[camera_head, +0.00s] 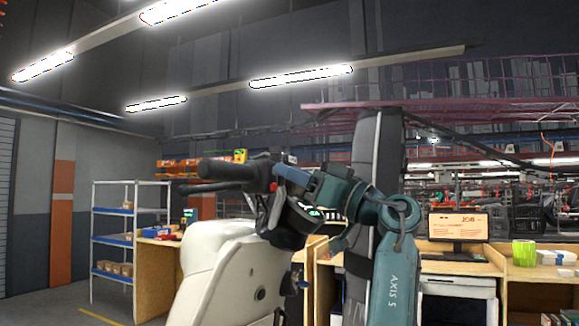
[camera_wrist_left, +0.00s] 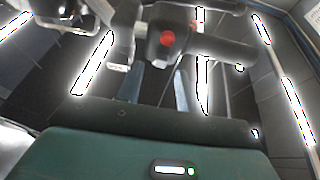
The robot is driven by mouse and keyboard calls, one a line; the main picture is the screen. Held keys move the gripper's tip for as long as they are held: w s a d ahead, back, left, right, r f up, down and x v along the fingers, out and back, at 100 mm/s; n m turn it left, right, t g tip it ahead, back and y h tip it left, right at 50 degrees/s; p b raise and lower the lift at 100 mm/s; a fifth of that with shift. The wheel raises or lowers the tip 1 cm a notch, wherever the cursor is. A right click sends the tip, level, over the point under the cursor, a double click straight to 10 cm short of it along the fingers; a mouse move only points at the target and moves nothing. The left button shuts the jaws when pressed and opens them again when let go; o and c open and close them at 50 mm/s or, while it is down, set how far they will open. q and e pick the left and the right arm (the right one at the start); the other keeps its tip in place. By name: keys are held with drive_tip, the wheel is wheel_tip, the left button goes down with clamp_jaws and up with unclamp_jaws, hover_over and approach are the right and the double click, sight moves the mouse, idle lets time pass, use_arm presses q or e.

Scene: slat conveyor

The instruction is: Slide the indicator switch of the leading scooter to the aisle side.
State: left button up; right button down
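The scooter (camera_head: 222,270) has a cream front shield and stands at centre-left in the head view. Its handlebar has a black grip (camera_head: 228,170) pointing left and a dark switch housing (camera_head: 262,178) with a red button. In the left wrist view the switch housing (camera_wrist_left: 168,30) and red button are just beyond my fingers. My left gripper (camera_head: 279,169) is at the inner side of the housing, its blue finger close to it; contact is unclear. The indicator slider is too small to make out. My right gripper is out of view.
A blue shelf (camera_head: 128,240) with small boxes stands at the left. A dark upright column (camera_head: 378,150) rises behind my arm.

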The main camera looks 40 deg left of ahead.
use_arm(q)
drive_tip(key=shift+x, duration=0.75)
drive_tip(key=shift+c, duration=0.4)
clamp_jaws()
